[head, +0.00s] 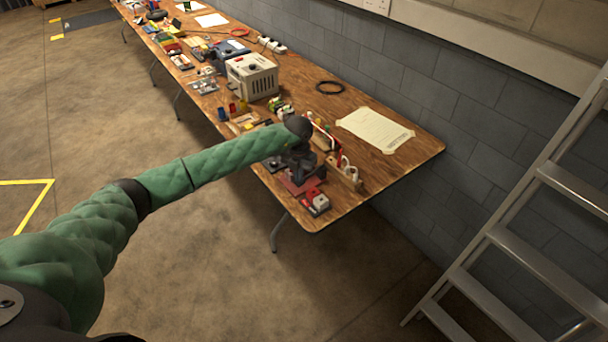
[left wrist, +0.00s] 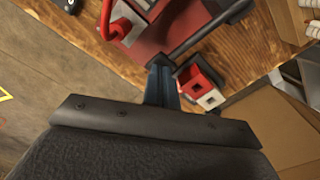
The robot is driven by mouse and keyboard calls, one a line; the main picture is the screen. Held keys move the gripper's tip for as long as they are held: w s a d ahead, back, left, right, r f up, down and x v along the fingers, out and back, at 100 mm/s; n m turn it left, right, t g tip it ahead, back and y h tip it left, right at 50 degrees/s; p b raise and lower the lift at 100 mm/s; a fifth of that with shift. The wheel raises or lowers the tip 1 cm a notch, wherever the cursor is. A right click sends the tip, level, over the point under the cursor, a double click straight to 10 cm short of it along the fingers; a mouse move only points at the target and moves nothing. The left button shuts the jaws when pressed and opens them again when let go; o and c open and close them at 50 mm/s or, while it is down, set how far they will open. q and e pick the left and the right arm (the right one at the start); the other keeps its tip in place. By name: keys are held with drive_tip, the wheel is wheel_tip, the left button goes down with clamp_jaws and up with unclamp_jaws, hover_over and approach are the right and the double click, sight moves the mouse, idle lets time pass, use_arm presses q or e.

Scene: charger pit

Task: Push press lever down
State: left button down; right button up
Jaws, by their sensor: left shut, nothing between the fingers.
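My left arm reaches over the near end of the wooden table (head: 405,165). Its gripper (head: 300,170) is shut and empty, pointing down at the press. In the left wrist view the shut fingers (left wrist: 162,80) are beside a dark grey bar (left wrist: 205,32), which looks like the press lever. The bar slants over a red base plate (left wrist: 185,22); this base (head: 291,184) also shows below the gripper in the head view. I cannot tell whether fingers and bar touch. The gripper hides much of the press in the head view. My right gripper is not in view.
A red and white block (left wrist: 207,88) is close to the fingers. A red curved part (left wrist: 108,20) shows at upper left. A wooden block with white pieces (head: 345,176) stands right of the press. A taped paper sheet (head: 374,129) lies behind. A ladder (head: 500,238) leans at right.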

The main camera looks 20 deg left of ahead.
use_arm(q)
drive_tip(key=shift+f+b, duration=0.5)
drive_tip(key=shift+f, duration=0.25)
drive_tip(key=shift+r, duration=0.2)
wheel_tip(320, 180, up, 8)
drive_tip(key=p, duration=0.2)
drive_tip(key=shift+p, duration=0.4)
idle(0.7)
drive_tip(key=shift+f, duration=0.1)
